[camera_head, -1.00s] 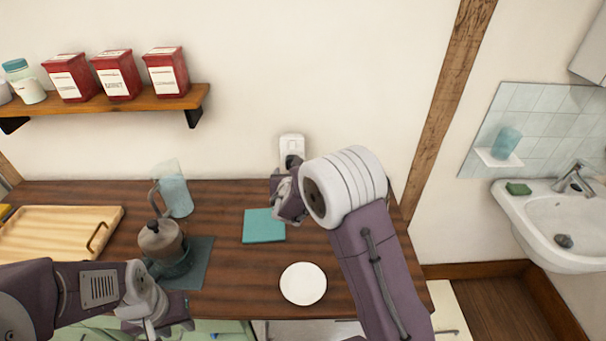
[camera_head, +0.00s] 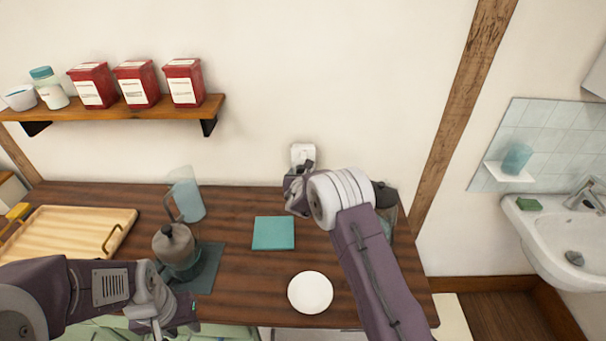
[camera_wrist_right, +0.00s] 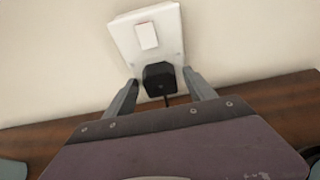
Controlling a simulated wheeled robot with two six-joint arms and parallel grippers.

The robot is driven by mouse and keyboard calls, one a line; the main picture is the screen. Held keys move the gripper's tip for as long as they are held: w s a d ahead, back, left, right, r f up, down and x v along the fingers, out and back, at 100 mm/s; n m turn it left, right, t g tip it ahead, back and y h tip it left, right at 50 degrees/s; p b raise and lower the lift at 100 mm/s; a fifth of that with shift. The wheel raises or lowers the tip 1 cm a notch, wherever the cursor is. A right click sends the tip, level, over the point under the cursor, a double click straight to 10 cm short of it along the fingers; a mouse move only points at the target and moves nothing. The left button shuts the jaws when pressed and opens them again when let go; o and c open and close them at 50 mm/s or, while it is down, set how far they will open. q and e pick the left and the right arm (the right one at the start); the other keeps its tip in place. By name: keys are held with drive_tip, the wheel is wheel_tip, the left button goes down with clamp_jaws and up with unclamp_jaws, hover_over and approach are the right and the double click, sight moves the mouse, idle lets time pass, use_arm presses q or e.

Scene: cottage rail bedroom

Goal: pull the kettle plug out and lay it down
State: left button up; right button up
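The black plug (camera_wrist_right: 158,78) sits in the white wall socket (camera_wrist_right: 147,35), below its rocker switch. Its dark cord hangs from it. The socket (camera_head: 303,153) also shows in the head view, with the plug largely hidden behind my right gripper (camera_head: 302,180). In the right wrist view my right gripper (camera_wrist_right: 160,95) is open, with one finger on each side of the plug and gaps left between. A dark-lidded glass vessel (camera_head: 386,194), perhaps the kettle, stands partly hidden behind my right arm. My left gripper (camera_head: 170,322) is low at the counter's front left; its fingers are unclear.
On the wooden counter (camera_head: 240,290) are a grey pot (camera_head: 173,244) on a dark mat, a clear jug (camera_head: 187,197), a teal cloth (camera_head: 273,233), a white plate (camera_head: 310,292) and a wooden tray (camera_head: 70,235). A shelf (camera_head: 150,108) with red tins is above left.

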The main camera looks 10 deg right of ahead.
drive_tip(key=c, duration=1.1)
drive_tip(key=shift+s+a+b, duration=0.25)
drive_tip(key=shift+s+b, duration=0.15)
drive_tip(key=shift+s, duration=0.5)
drive_tip(key=shift+s+a+b, duration=0.25)
drive_tip(key=shift+s+b, duration=0.2)
drive_tip(key=shift+s, duration=0.4)
drive_tip(key=shift+s+a+b, duration=0.25)
drive_tip(key=shift+s+b, duration=0.15)
drive_tip(key=shift+s, duration=0.5)
drive_tip(key=shift+c, duration=0.2)
